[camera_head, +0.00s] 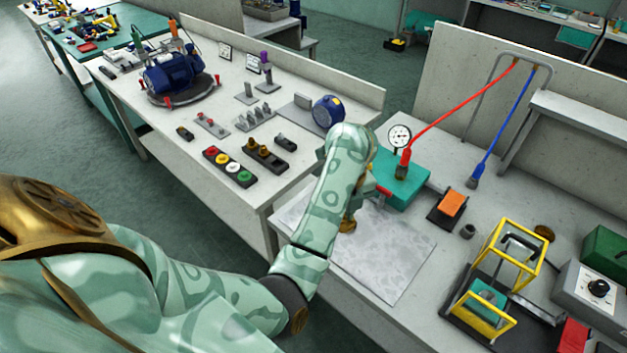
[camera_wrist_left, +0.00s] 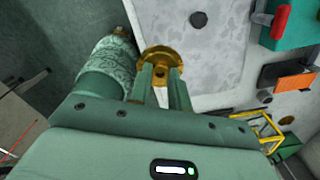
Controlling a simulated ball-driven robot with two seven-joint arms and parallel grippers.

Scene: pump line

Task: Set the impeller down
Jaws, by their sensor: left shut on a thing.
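The impeller is a brass disc with a hub, and it shows between the finger ends in the left wrist view (camera_wrist_left: 161,54). My left gripper (camera_wrist_left: 160,80) is shut on it. In the head view a small brass part of the impeller (camera_head: 348,225) shows below my left gripper (camera_head: 352,210), partly hidden by my arm. It is over the pale grey mottled mat (camera_head: 405,255), near the mat's far left side. I cannot tell whether it touches the mat. The mat also shows in the left wrist view (camera_wrist_left: 215,70). My right gripper is not in view.
A teal block (camera_head: 405,192) with a red hose and a gauge (camera_head: 399,137) stands just behind the mat. An orange-topped block (camera_head: 451,204) and a yellow frame (camera_head: 510,250) stand to the right. The mat's right part is clear.

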